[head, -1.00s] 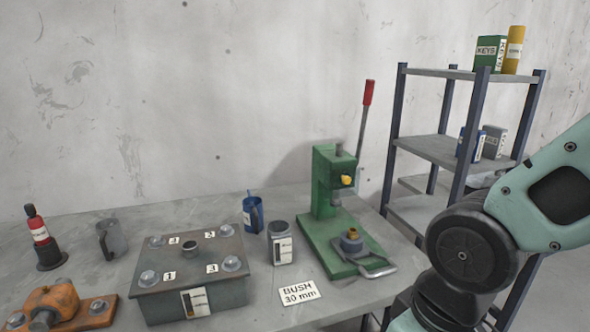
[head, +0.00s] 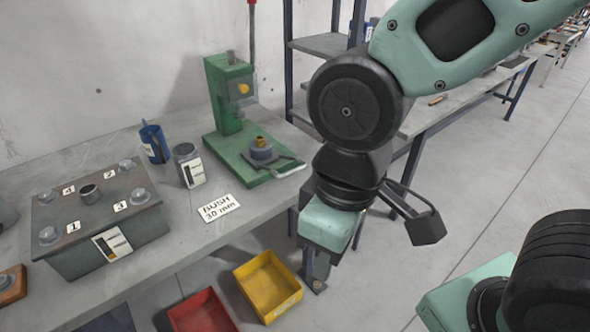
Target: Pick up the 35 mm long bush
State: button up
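No bush in view can be told as the 35 mm long one. My gripper (head: 316,281) hangs low at the end of my arm, beyond the bench's front edge and right of the yellow bin. It is apart from the bushes. Its fingers are small and partly hidden, so their opening cannot be told.
A card reading "BUSH 30 mm" (head: 219,208) lies on the bench. The green press (head: 228,85), a grey canister (head: 187,166) and a blue mug (head: 153,143) stand behind. A yellow bin (head: 283,310) and a red bin (head: 205,297) sit below the bench edge.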

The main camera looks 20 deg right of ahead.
aim_at(260, 142)
jog(key=i+u, duration=0.25)
jog(key=i, duration=0.15)
jog(key=i+u, duration=0.3)
jog(key=i, duration=0.15)
